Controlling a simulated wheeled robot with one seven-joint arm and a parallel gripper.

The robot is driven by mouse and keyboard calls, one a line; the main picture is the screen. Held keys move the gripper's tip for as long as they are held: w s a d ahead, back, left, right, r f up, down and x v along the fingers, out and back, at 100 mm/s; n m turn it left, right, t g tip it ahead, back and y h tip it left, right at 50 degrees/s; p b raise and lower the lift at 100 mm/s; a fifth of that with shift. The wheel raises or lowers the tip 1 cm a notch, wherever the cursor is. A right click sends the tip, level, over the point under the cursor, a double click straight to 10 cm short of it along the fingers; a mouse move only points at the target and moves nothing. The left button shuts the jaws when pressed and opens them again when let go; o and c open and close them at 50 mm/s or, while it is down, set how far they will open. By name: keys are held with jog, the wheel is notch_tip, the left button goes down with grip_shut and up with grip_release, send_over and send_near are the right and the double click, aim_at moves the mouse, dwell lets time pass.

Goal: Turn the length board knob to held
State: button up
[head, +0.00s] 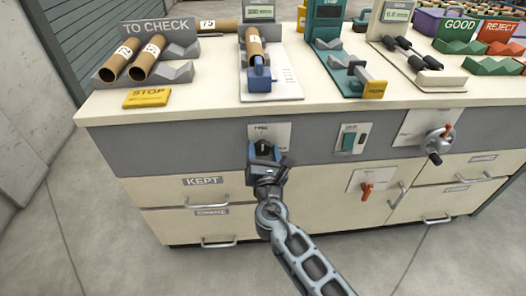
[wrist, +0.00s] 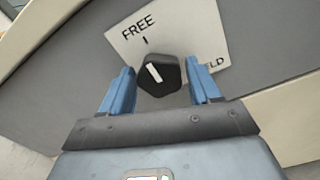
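The length board knob (wrist: 160,75) is black with a white pointer line. It sits on a white plate (wrist: 195,22) marked FREE, with a second label, partly hidden, ending in "LD". The pointer is directed up towards the FREE mark. My gripper (wrist: 158,70) has one blue finger on each side of the knob, with narrow gaps showing, so it looks open around it. In the head view my gripper (head: 265,152) is at the grey front panel and hides the knob; the plate (head: 283,132) shows behind it.
To the right on the panel are a green switch (head: 349,140) and a crank (head: 436,147), with a red handle (head: 366,190) lower down. Drawers lie below. The bench top above holds a tube on the length board (head: 285,82), a STOP block (head: 147,97) and a TO CHECK rack (head: 178,73).

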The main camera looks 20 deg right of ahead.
jog(key=c, duration=0.8)
